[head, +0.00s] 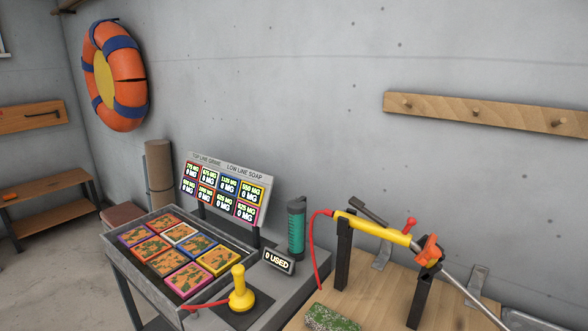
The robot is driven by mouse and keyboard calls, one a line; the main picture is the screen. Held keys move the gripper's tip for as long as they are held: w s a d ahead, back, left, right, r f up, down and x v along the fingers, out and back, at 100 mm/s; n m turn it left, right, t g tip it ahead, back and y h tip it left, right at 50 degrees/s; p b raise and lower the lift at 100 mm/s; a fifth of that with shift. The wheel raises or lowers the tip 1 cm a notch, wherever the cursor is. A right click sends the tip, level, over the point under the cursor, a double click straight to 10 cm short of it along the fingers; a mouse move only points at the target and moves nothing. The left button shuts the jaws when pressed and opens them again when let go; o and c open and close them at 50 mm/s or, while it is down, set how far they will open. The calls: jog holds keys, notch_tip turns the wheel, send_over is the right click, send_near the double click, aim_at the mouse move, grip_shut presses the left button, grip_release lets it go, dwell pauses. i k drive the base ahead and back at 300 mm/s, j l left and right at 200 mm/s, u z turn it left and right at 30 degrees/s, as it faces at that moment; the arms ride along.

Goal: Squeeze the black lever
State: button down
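A dark lever (369,211), black or dark grey, rises at a slant just behind the yellow tube (372,228) of a lance-like tool at the right. The tube rests across two black upright posts (343,255) on a wooden bench. A red knob (410,224) stands on the tube, and an orange part (430,250) sits near its right end. A grey rod (465,292) runs from there down to the lower right. A red hose (312,245) joins the tube's left end. My gripper is not in view.
Left of the wooden bench (375,290) stands a grey tray (125,255) of several stained coloured tiles. Beside it are a yellow knobbed piece (241,292), a "0 USED" sign (278,261) and a teal bottle (296,228). A mossy block (331,319) lies at the front.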

aim_at(355, 202)
jog(key=z, duration=1.05)
jog(key=j, duration=0.85)
jog(key=j+z, duration=0.1)
jog(key=j, duration=0.75)
jog(key=k+j, duration=0.15)
jog(key=j, duration=1.5)
jog(key=k+z, duration=0.05)
